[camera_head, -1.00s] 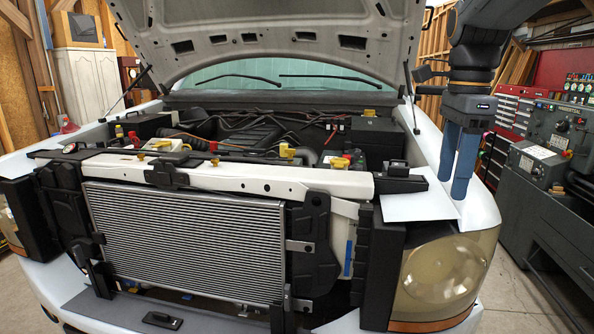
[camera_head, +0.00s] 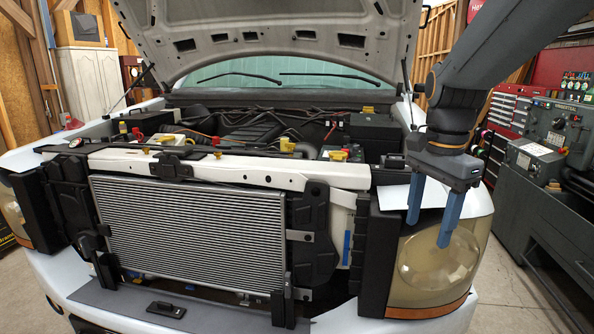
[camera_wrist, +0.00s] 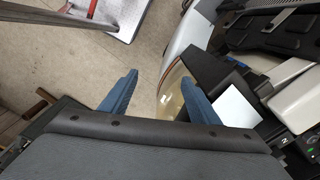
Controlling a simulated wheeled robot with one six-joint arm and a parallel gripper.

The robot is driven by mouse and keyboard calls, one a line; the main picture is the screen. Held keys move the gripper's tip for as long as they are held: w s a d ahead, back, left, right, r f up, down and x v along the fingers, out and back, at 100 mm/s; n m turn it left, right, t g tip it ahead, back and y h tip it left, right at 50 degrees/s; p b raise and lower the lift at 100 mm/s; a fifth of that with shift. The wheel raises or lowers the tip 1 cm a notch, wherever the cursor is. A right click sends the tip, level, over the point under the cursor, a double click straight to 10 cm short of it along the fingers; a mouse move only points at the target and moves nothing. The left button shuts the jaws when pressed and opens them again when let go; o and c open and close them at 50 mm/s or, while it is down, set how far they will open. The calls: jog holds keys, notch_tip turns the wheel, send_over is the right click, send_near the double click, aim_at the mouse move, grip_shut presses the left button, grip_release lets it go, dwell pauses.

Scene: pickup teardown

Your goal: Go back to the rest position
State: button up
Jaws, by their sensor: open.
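My gripper (camera_head: 432,216) has two blue fingers spread apart with nothing between them. In the head view it hangs in front of the headlight (camera_head: 437,268) at the right of the truck's front. My arm comes in from the upper right of the head view and hides part of the fender and the wall behind.
The truck's hood (camera_head: 290,35) stands raised over the engine bay. The radiator (camera_head: 190,235) and white crossbar (camera_head: 230,170) are at the front. A grey workbench (camera_head: 550,225) and red tool chest (camera_head: 508,112) stand at the right. Open floor lies between truck and bench.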

jog(key=s+a+f+n+b, duration=0.1)
jog(key=s+a+f+n, duration=0.2)
jog(key=f+n, duration=0.4)
jog(key=s+a+f+n+t+b, duration=0.1)
jog(key=s+a+f+n, duration=0.2)
jog(key=f, duration=0.9)
jog(key=s+n, duration=0.2)
jog(key=n, duration=0.1)
jog(key=shift+n, duration=0.4)
